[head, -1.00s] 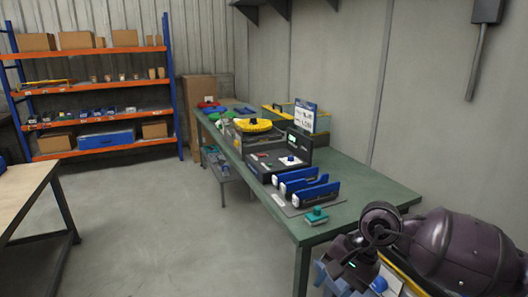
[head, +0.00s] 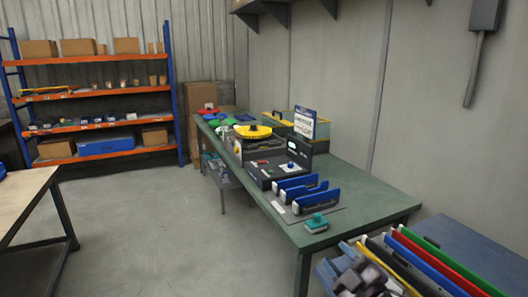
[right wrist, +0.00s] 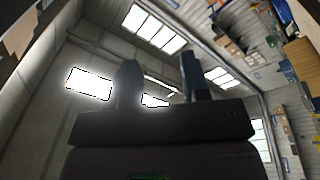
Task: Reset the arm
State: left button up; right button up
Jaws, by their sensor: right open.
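My right gripper (head: 362,277) is low at the bottom edge of the head view, partly cut off, in front of a row of coloured rails. In the right wrist view its two fingers (right wrist: 160,82) stand apart with nothing between them, against the wall and bright windows. It is open and empty. My left gripper is not in view.
Upright rails in yellow, black, blue, red and green (head: 443,265) stand at the lower right, close to my right gripper. A green workbench (head: 370,205) holds blue chassis-like parts (head: 318,202), a teal block (head: 316,222) and a yellow reel (head: 253,132). Open floor lies left of it.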

jog(key=s+d+f+m+g+h, duration=0.25)
jog(key=s+d+f+m, duration=0.2)
jog(key=f, duration=0.35)
jog(key=s+d+f+m+g+h, duration=0.1)
jog(key=s+d+f+m+h, duration=0.3)
jog(key=f, duration=0.3)
jog(key=s+d+f+m+g+h, duration=0.2)
jog(key=s+f+m, duration=0.3)
jog(key=s+f, duration=0.6)
jog(key=s+g, duration=0.1)
jog(key=s, duration=0.3)
jog(key=shift+s+d+f, duration=0.3)
jog(key=shift+d, duration=0.1)
